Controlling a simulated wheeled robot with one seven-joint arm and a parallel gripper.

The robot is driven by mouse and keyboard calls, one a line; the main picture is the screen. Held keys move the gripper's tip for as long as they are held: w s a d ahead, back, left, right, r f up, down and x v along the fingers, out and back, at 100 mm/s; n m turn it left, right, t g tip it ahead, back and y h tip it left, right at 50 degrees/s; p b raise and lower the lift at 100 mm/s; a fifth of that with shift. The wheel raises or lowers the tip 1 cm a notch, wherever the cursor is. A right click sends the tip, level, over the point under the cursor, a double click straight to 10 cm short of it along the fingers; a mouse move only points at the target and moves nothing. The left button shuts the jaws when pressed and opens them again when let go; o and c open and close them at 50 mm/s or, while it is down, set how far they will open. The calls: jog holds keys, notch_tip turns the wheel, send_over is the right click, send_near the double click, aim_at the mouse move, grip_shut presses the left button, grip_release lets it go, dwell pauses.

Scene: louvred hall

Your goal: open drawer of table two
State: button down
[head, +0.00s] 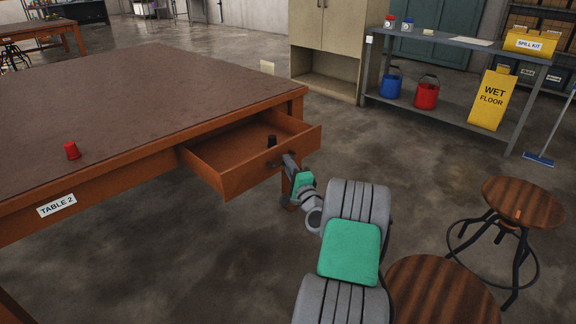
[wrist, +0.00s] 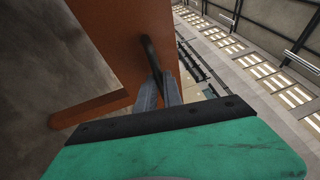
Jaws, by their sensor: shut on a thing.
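Table two (head: 150,85) is a wide brown-topped table with orange-brown wooden sides and a "TABLE 2" label (head: 57,205) on its edge. Its drawer (head: 235,172) stands pulled out from the near right side, with the inside showing. A small dark object (head: 272,141) is inside it near the front. My gripper (head: 287,160) is at the drawer front, shut on the dark handle. The wrist view shows the grey fingers (wrist: 158,92) closed around the black drawer handle (wrist: 151,52), against the orange drawer front (wrist: 115,35).
A red cup-like object (head: 72,151) stands on the tabletop. Two round wooden stools (head: 523,202) (head: 440,292) are at the right, close to my arm. A grey shelf bench with buckets (head: 426,94) and a yellow wet-floor sign (head: 492,100) stands behind. The floor between is clear.

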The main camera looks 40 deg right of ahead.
jog(key=c, duration=1.5)
grip_release()
jog(key=shift+s, duration=0.1)
jog(key=v, duration=0.7)
jog(key=shift+s+p, duration=0.3)
jog(key=shift+a+f, duration=0.1)
jog(key=shift+a, duration=0.1)
